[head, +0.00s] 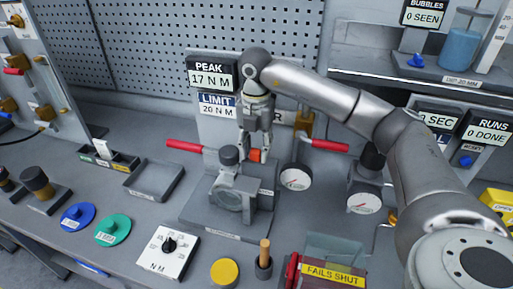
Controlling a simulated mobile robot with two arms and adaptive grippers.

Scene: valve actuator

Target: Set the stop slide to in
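My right gripper (259,150) points down at the grey valve fixture (205,213) in the middle of the bench. Its fingertips are beside a small orange-red block (254,155), which may be the stop slide; no label that I can read confirms this. I cannot tell whether the fingers touch or hold the block. The fixture carries a grey ring-shaped body (229,199) and a dark round knob (229,155). My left gripper is not in view.
A red handle (184,146) sticks out left of the fixture and another (330,145) right of it. Gauges (295,178) stand to the right. A dial box (167,250), a yellow disc (225,272) and a "FAILS SHUT" unit (333,276) are in front. An empty tray (135,187) lies left.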

